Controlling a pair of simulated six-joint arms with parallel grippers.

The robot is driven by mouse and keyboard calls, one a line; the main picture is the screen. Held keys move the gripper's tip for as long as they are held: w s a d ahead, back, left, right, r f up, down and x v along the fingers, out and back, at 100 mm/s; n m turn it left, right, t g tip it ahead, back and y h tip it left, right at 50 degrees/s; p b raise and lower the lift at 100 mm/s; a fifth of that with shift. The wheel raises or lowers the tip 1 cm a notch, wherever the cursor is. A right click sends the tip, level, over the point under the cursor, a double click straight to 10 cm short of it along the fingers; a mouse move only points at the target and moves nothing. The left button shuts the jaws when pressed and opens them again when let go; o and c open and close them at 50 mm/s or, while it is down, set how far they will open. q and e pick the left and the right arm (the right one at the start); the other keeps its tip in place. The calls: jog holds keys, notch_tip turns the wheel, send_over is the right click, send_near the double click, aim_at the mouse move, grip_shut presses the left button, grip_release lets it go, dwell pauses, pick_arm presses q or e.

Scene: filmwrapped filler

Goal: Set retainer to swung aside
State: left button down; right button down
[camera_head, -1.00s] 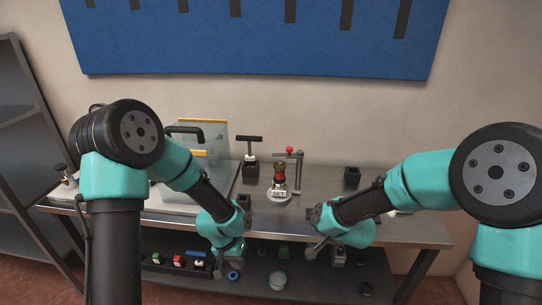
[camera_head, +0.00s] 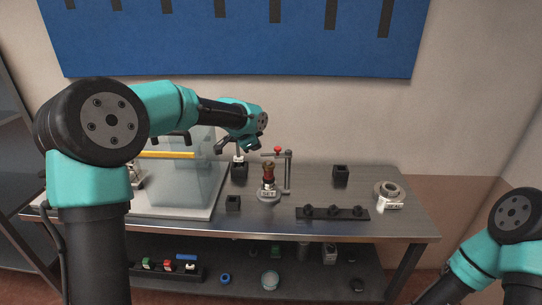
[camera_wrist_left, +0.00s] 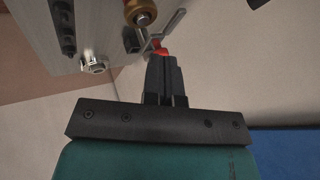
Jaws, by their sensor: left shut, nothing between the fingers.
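The retainer (camera_head: 275,155) is a thin metal arm with a red knob (camera_head: 278,149), carried on an upright post (camera_head: 288,175). In the head view the arm reaches left from the post, over the top of a brass-and-red filler piece (camera_head: 269,173) on a round base marked SET (camera_head: 268,194). My left gripper (camera_head: 259,148) is just left of the knob, shut and empty. In the left wrist view my shut fingertips (camera_wrist_left: 162,58) sit right at the red knob (camera_wrist_left: 159,48); whether they touch it I cannot tell. My right gripper is out of view.
Left is a clear panel with a yellow strip (camera_head: 166,155). Right are a black rack with knobs (camera_head: 332,213), a black square holder (camera_head: 341,174) and a metal ring with a label (camera_head: 389,193).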

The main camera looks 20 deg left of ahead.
aim_at(266, 155)
pick_arm(q)
jog(key=shift+w+r, duration=0.2)
jog(key=shift+r, duration=0.1)
jog(key=x, duration=1)
jog(key=shift+w, duration=0.1)
jog(key=shift+a, duration=0.15)
dwell(0.4)
